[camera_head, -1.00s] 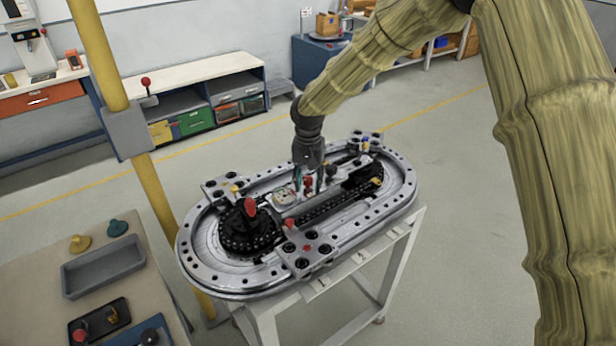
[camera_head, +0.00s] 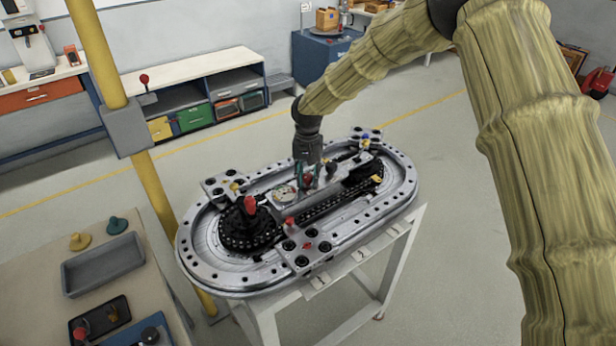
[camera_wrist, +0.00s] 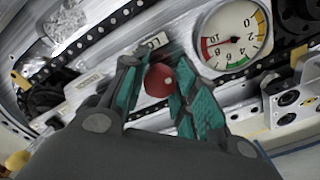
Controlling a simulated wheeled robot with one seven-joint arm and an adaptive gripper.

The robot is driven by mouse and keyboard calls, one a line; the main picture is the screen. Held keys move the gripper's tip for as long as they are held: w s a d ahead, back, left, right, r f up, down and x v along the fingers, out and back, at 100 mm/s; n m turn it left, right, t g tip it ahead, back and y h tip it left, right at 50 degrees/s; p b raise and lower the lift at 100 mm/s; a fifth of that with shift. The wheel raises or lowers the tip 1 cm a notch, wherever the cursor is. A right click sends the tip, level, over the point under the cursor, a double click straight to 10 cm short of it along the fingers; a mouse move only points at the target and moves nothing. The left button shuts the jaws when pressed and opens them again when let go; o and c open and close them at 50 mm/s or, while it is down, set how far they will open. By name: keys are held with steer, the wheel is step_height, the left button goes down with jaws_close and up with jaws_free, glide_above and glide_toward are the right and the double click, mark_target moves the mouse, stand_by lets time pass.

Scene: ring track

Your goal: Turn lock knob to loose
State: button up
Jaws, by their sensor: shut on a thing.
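My gripper (camera_wrist: 160,82) has its teal-padded fingers on either side of a small round red knob (camera_wrist: 159,80), and is shut on it. Small white labels lie by it: one (camera_wrist: 152,41) starts with "LO" and is partly hidden, another (camera_wrist: 89,80) is too blurred to read surely. In the head view my gripper (camera_head: 309,172) points down at the middle of the oval metal ring track (camera_head: 215,272), and the red knob (camera_head: 308,180) shows between its fingers. The knob's base is hidden by the fingers.
A round gauge (camera_wrist: 235,37) with coloured bands sits close beside the fingers. A red-topped handle (camera_head: 250,205) stands on the black sprocket to the left, with a smaller red knob (camera_head: 289,222) nearby. A yellow post (camera_head: 160,195) and a side table with a grey tray (camera_head: 104,264) stand left.

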steer(key=shift+w+n, duration=0.15)
steer(key=shift+n, duration=0.25)
steer(key=n, duration=0.3)
steer(key=shift+n, duration=0.3)
steer(key=n, duration=0.4)
steer(key=shift+n, duration=0.3)
steer(key=n, duration=0.8)
steer(key=shift+n, duration=0.3)
steer(key=shift+c, duration=0.2)
steer(key=shift+n, duration=0.3)
steer(key=o, duration=0.8)
steer(key=shift+f, duration=0.1)
